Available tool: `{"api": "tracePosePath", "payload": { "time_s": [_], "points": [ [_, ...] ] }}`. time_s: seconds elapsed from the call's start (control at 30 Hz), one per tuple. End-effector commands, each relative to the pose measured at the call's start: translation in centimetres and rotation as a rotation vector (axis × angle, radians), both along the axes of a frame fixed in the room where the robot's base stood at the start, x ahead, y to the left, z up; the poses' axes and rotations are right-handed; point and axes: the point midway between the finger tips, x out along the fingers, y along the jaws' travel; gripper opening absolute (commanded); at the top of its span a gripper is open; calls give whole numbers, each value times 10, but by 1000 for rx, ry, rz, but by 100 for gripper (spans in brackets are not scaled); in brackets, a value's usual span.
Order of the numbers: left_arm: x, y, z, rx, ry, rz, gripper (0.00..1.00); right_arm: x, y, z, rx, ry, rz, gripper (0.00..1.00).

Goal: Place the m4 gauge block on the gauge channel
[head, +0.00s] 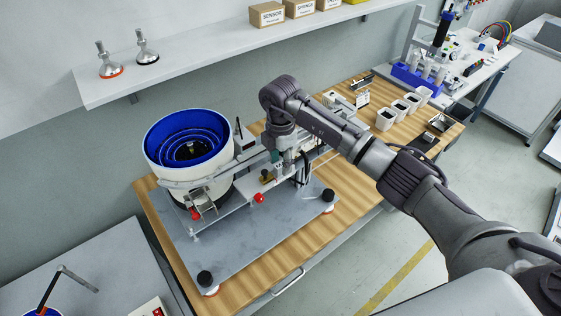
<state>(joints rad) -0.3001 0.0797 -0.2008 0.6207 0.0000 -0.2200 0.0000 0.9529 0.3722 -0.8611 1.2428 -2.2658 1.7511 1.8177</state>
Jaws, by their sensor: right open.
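My right arm comes in from the lower right, and its gripper (286,165) points down over the feeder machine on the wooden bench. The gripper is open, close above or beside the small parts at the end of the feed rail (240,163). I cannot single out the m4 gauge block or the gauge channel: the parts under the gripper are tiny and partly hidden by it. A small brass-coloured part and a red knob (258,198) show just below left of the gripper. My left gripper is not in view.
A blue-lined bowl feeder (155,160) stands left of the gripper on a grey metal plate (235,240). White cups (385,119) and a blue rack (402,75) stand farther right. A wall shelf (200,60) runs behind. The plate's front is mostly clear.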

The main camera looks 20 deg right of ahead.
Motion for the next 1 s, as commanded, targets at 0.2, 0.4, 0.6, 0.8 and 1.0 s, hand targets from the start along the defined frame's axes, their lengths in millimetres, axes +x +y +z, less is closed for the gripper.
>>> {"api": "tracePosePath", "payload": {
  "time_s": [0.2,0.4,0.6,0.8,1.0],
  "points": [
    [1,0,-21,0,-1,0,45,2,0,35,2,-8,1,45],
    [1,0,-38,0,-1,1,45,2,0,78,1,-7,0,45],
    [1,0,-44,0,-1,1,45,1,0,108,0,-4,0,45],
    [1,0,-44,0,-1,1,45,0,0,117,0,-1,-1,45],
    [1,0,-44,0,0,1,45,0,0,117,0,-1,-1,45]
  ]
}}
